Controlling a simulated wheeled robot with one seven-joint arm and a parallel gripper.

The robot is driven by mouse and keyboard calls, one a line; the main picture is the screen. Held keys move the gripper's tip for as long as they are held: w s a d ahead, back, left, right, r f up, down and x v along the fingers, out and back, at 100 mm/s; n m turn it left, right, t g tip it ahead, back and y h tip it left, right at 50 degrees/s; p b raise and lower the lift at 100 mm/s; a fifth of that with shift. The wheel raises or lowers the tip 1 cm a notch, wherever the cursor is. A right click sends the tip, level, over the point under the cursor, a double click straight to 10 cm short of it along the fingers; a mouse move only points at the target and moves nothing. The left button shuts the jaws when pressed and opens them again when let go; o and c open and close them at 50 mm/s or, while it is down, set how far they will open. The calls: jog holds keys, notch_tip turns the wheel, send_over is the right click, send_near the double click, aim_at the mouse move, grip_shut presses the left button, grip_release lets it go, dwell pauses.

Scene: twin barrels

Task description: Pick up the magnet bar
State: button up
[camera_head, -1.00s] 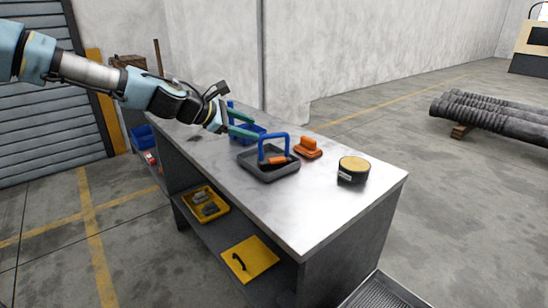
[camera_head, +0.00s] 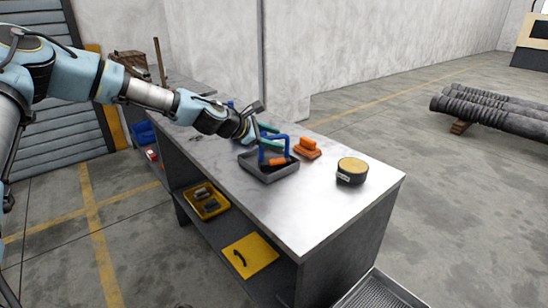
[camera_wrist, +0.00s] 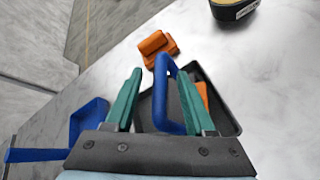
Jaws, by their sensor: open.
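A blue U-shaped handle (camera_head: 273,140) stands up in a dark tray (camera_head: 284,175) on the bench; it seems to be the magnet bar's handle, though its base is hidden. The handle also shows in the wrist view (camera_wrist: 162,95). An orange piece (camera_head: 278,161) lies low beside it in the tray, and I cannot tell if the two are joined. My gripper (camera_head: 276,136) is open with green fingers. In the wrist view, my gripper (camera_wrist: 160,76) has one finger on each side of the blue handle, with gaps still visible.
An orange handled block (camera_head: 307,148) sits behind the tray, and a round black tin with a yellow top (camera_head: 352,170) stands to the right. The bench's front right is clear.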

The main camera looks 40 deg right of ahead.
jog(key=shift+c, duration=0.2)
grip_shut()
dwell(1.1)
